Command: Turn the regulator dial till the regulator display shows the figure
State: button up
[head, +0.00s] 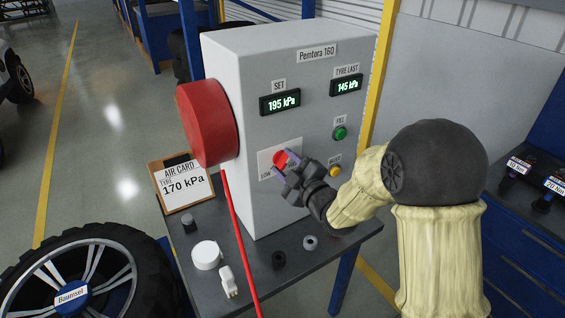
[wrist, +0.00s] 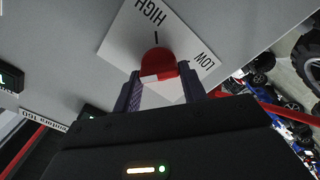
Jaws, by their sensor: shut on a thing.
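The regulator dial is a red knob (head: 280,158) on a white plate on the front of the grey Pemtora 160 cabinet (head: 255,50). In the wrist view the red dial (wrist: 157,64) sits between my two fingers, with HIGH and LOW printed on the plate (wrist: 128,40). My gripper (head: 285,167) is shut on the dial. The regulator display, labelled SET (head: 280,103), reads 195 kPa. The air card (head: 183,186) beside the cabinet reads TYRE 170 kPa. My fingers hide part of the dial and plate in the head view.
The TYRE LAST display (head: 346,86) reads 145 kPa. A green FILL button (head: 340,133) and a yellow button (head: 335,171) are close to my wrist. A red hose reel (head: 208,122) juts out left. Small caps and a white roll (head: 206,255) lie on the bench.

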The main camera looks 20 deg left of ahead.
jog(key=shift+f+n+b, duration=0.15)
jog(key=shift+n+b, duration=0.75)
jog(key=shift+b, duration=0.15)
jog(key=o, duration=1.4)
jog(key=b+v, duration=0.2)
jog(key=v, duration=0.4)
